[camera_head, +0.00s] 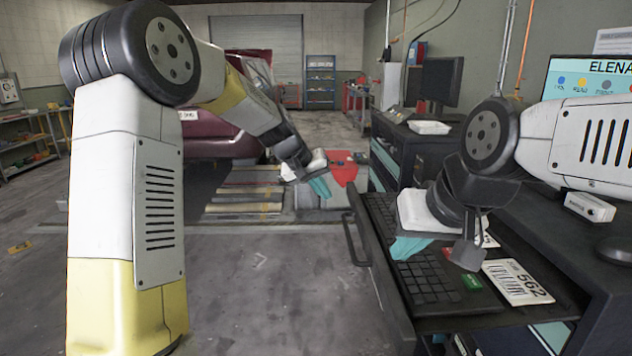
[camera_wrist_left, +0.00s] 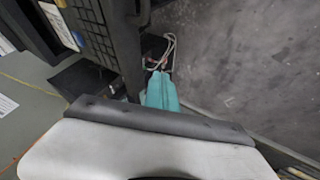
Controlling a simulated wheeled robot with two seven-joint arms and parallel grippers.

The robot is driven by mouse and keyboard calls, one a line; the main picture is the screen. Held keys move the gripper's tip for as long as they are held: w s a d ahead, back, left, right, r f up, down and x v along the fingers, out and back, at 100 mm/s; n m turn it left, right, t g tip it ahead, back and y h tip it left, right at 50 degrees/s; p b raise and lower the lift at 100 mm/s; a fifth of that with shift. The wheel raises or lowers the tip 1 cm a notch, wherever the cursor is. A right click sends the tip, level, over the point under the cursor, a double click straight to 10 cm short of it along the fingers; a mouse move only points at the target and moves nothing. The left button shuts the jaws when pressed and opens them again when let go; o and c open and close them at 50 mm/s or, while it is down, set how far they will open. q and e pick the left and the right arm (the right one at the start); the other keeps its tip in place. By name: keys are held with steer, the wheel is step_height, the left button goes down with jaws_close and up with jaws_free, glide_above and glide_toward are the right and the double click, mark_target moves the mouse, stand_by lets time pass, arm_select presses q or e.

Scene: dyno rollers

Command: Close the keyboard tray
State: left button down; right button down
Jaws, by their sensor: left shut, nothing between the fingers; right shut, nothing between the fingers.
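The keyboard tray (camera_head: 388,287) is pulled out from the dark desk, with a black handle (camera_head: 350,240) along its front. A black keyboard (camera_head: 432,278) lies on it. My left gripper (camera_head: 321,188) has teal fingers, is shut and empty, and hangs beyond the tray's far front corner, to the left. The left wrist view shows its teal fingers (camera_wrist_left: 160,92) beside the dark tray edge (camera_wrist_left: 122,45); I cannot tell whether they touch it. My right gripper (camera_head: 402,248) is shut and empty over the keyboard, hiding part of it.
A licence plate (camera_head: 517,282) and a small green item (camera_head: 472,282) lie on the tray. A mouse (camera_head: 616,250) and monitor (camera_head: 592,82) are on the desk at right. A maroon vehicle (camera_head: 205,138) stands behind.

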arm_select(q)
steer(key=d, duration=0.1)
steer(key=d+f, duration=0.1)
steer(key=d, duration=0.1)
steer(key=w+d+f, duration=0.1)
steer(key=d, duration=0.1)
steer(key=shift+d, duration=0.1)
stand_by(0.3)
